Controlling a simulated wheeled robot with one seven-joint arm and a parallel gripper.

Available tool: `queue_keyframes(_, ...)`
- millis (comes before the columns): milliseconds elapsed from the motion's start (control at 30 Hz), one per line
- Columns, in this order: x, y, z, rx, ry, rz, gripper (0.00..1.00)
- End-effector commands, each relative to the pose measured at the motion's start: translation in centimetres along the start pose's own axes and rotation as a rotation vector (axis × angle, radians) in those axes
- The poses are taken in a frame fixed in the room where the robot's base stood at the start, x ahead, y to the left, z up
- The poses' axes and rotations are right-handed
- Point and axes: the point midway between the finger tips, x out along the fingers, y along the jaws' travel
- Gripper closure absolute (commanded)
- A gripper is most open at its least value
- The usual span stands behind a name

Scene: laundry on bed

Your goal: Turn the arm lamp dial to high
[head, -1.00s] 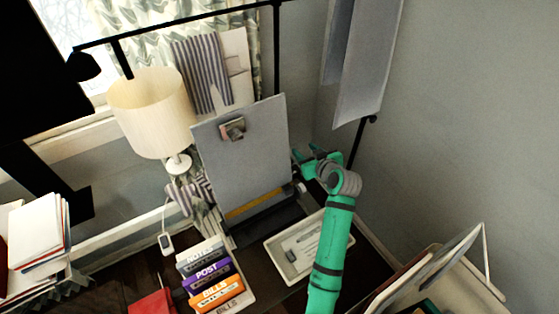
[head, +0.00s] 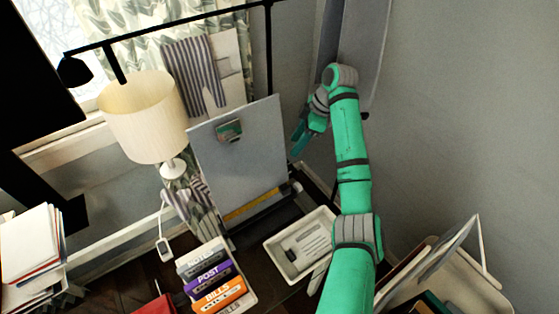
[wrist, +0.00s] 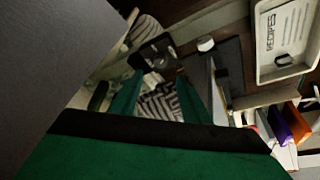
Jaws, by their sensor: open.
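The black arm lamp (head: 185,27) has a long bar across the top of the head view, with its lamp head (head: 75,72) at the left end and a thin pole at the right. I cannot make out its dial for certain. My gripper (head: 297,140) is open and empty in the air, just right of the grey clipboard. In the wrist view my gripper (wrist: 158,88) shows its two green fingers apart, with striped cloth and a black fitting (wrist: 158,58) beyond them. I cannot tell what that fitting belongs to.
A cream-shaded table lamp (head: 145,115) stands left of the upright clipboard (head: 238,165). A white tray (head: 270,247) and a bill sorter (head: 213,275) sit on the dark desk. A grey hanging panel (head: 355,55) and the wall are close on the right.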

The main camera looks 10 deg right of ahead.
Motion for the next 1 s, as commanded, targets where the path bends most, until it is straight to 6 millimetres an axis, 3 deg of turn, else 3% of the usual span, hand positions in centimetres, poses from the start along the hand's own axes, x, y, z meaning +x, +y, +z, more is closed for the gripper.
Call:
queue_keyframes(167,1.7,-0.1,0.0,-0.003,0.000,-0.007,0.57)
queue_keyframes(600,8.7,-0.1,0.1,0.000,-0.002,-0.004,0.57)
queue_keyframes(800,10.4,-0.1,0.0,-0.001,-0.002,-0.003,0.57)
queue_keyframes(1000,10.7,-0.1,0.0,-0.002,-0.002,-0.002,0.57)
